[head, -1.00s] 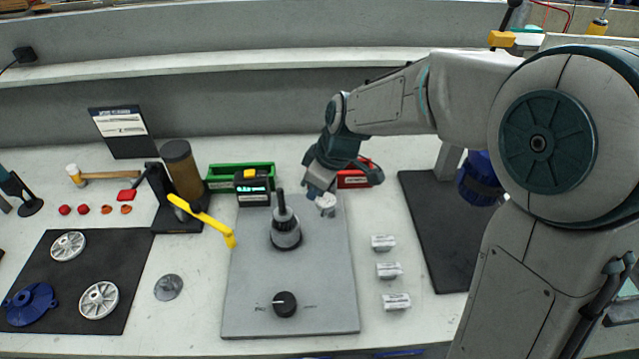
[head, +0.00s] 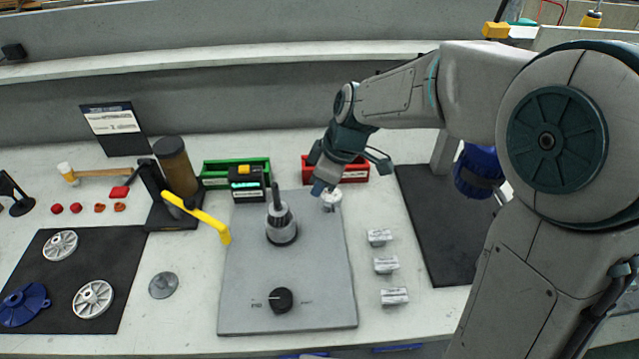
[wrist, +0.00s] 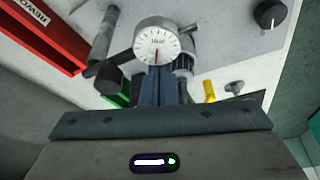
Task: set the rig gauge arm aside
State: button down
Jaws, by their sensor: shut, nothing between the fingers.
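The gauge (head: 331,199), a small pale round dial, sits over the upper right of the grey rig plate (head: 318,262). In the wrist view its white dial face (wrist: 158,44) is large, with a dark arm (wrist: 114,70) reaching left and a short stem to the right. My gripper (head: 321,189) is shut and empty. Its closed fingers (wrist: 160,84) end just below the dial in the wrist view; I cannot tell whether they touch it. The dark-topped spindle (head: 281,222) stands left of the gauge on the plate.
A red bin (head: 358,172) lies just behind my gripper, a green bin (head: 212,176) further left. A yellow lever (head: 203,218) on a black stand reaches toward the plate. Several labelled blocks (head: 386,265) stand right of it. The dark mat (head: 437,245) at right has bare room.

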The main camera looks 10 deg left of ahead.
jog(key=a, duration=0.4)
jog(key=v, duration=1)
jog(key=shift+w, duration=0.3)
jog(key=shift+d, duration=0.1)
jog(key=s+d+f+m+t+h, duration=0.1)
jog(key=s+d+f+m+h, duration=0.1)
jog(key=s+d+m, duration=0.5)
jog(key=s+d+f+m+t+h, duration=0.1)
jog(key=s+d+f+m, duration=0.3)
jog(key=s+d+m, duration=0.4)
jog(key=d+m, duration=0.1)
jog(key=d, duration=0.6)
jog(key=shift+h, duration=0.4)
jog(key=shift+s+f, duration=0.1)
